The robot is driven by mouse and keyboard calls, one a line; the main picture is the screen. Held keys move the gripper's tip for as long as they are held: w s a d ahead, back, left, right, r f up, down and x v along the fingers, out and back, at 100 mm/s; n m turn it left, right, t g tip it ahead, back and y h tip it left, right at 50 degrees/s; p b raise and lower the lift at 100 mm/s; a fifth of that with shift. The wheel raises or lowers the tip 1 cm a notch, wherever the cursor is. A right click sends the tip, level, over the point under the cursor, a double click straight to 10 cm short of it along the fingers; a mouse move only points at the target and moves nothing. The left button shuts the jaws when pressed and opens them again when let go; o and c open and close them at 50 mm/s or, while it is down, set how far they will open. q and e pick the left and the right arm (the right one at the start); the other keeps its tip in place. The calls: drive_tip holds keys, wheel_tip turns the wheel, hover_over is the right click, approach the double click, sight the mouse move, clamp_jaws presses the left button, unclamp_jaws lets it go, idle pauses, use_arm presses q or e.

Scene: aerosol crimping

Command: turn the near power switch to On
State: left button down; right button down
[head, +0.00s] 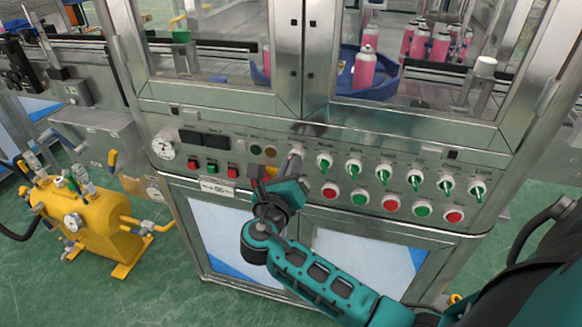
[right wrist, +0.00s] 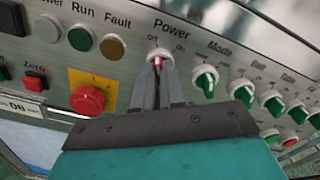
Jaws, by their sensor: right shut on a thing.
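The power switch (right wrist: 158,53) is a round white switch with a red handle, under the label "Power" on the steel control panel (head: 330,218). "Off" and "On" marks show above it in the right wrist view. My right gripper (right wrist: 158,68) is shut on its red handle, one finger on each side. The fingers hide much of the handle, and its exact angle is hard to tell. In the head view my right gripper (head: 295,160) reaches the panel from below, covering most of the switch. My left gripper is not in view.
Green-handled switches (right wrist: 205,78) stand in a row right of the power switch. A red emergency button (right wrist: 88,99) on a yellow plate is close at lower left. Red and green buttons (head: 330,192) line the row below. A yellow tank (head: 90,225) stands at left.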

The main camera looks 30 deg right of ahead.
drive_tip(key=shift+m, duration=0.3)
drive_tip(key=m, duration=1.1)
drive_tip(key=shift+p, duration=0.4)
drive_tip(key=shift+r+m, duration=0.1)
drive_tip(key=shift+m, duration=0.3)
drive_tip(key=c, duration=1.2)
unclamp_jaws()
